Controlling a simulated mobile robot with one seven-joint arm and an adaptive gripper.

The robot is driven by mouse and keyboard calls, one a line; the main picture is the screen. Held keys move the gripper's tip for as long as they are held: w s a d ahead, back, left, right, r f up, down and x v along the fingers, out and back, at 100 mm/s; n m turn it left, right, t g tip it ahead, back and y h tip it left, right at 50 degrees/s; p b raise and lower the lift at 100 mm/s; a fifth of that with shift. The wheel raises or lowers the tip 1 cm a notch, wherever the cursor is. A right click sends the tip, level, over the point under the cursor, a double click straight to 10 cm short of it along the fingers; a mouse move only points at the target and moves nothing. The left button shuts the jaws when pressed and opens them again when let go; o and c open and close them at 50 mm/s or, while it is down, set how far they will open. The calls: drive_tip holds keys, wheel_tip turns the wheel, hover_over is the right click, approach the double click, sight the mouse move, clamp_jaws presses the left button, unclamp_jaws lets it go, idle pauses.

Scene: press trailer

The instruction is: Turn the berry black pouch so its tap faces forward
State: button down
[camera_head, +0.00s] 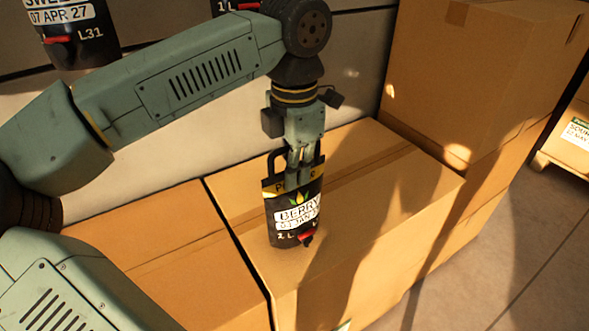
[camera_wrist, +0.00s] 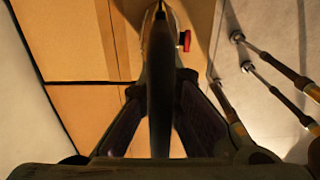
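The berry black pouch (camera_head: 283,208) is black with a yellow band, a white BERRY label and a handle loop on top. Its red tap (camera_head: 306,238) is low on the printed face and points toward the lower right in the head view. My gripper (camera_head: 299,181) points down over the pouch's upper part. In the wrist view the pouch (camera_wrist: 160,70) shows as a thin dark edge between my two fingers, which close in against both sides. The red tap (camera_wrist: 184,40) sticks out to the right there. I cannot tell whether the pouch's base touches the box.
The pouch is over a cardboard box (camera_head: 400,185), with another box (camera_head: 150,230) to its left. Tall stacked boxes (camera_head: 480,80) stand at the right. Another black pouch (camera_head: 85,45) hangs or stands at the upper left. Pale floor (camera_head: 520,260) is clear at lower right.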

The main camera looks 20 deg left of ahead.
drive_tip(key=shift+f, duration=0.25)
drive_tip(key=c, duration=1.7)
unclamp_jaws()
drive_tip(key=shift+f, duration=0.1)
drive_tip(key=shift+r, duration=4.1)
